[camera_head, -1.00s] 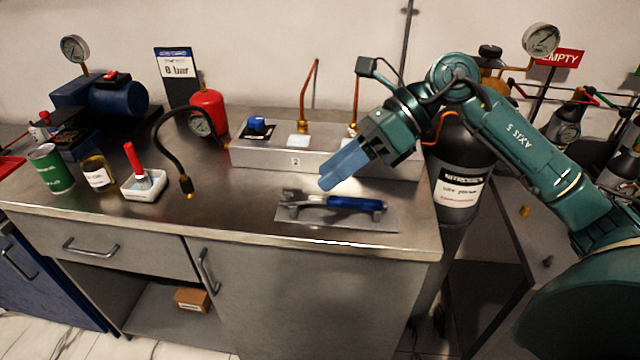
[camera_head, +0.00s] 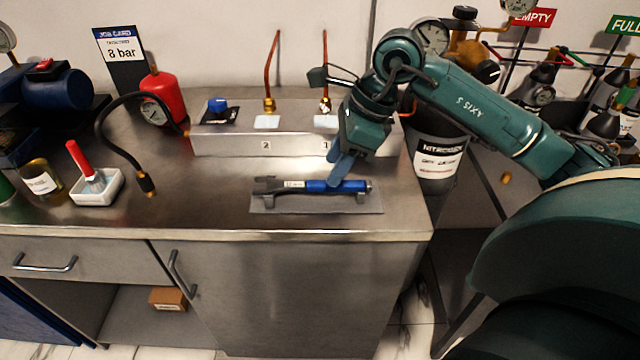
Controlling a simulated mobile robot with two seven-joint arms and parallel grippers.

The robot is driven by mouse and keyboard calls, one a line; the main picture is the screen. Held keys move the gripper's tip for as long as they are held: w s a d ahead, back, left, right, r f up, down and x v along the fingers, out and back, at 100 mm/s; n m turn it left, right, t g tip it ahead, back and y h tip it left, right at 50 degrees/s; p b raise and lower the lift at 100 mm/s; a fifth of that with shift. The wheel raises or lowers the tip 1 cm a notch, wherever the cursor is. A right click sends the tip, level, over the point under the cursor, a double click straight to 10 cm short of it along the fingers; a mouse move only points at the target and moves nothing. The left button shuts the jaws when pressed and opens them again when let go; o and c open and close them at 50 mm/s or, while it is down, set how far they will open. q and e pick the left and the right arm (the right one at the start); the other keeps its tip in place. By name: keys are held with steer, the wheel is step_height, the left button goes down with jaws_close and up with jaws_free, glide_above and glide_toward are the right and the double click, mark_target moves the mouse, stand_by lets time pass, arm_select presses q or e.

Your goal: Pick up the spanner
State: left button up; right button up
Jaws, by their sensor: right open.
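The spanner (camera_head: 312,186) has a dark grey open-ended head at the left and a blue handle at the right. It lies across small supports on a flat grey plate (camera_head: 316,206) near the bench's front edge. My right gripper (camera_head: 340,172) is open, with blue fingers pointing down at the blue handle. The fingertips overlap the handle's far side in the picture; I cannot tell whether they touch it. My left gripper is not in view.
The steel bench (camera_head: 215,212) is clear left of the plate. Behind stands a metal manifold block (camera_head: 220,143) with copper pipes. A black hose (camera_head: 101,128), a red canister (camera_head: 166,95) and a white tray (camera_head: 98,190) lie leftward. A nitrogen cylinder (camera_head: 437,185) stands at right.

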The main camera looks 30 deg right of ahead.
mark_target(312, 186)
steer(key=x, duration=0.4)
steer(key=shift+w+d, duration=0.1)
steer(key=shift+d, duration=0.05)
steer(key=shift+f+b, duration=0.3)
stand_by(0.4)
steer(key=shift+c, duration=0.4)
jaws_close()
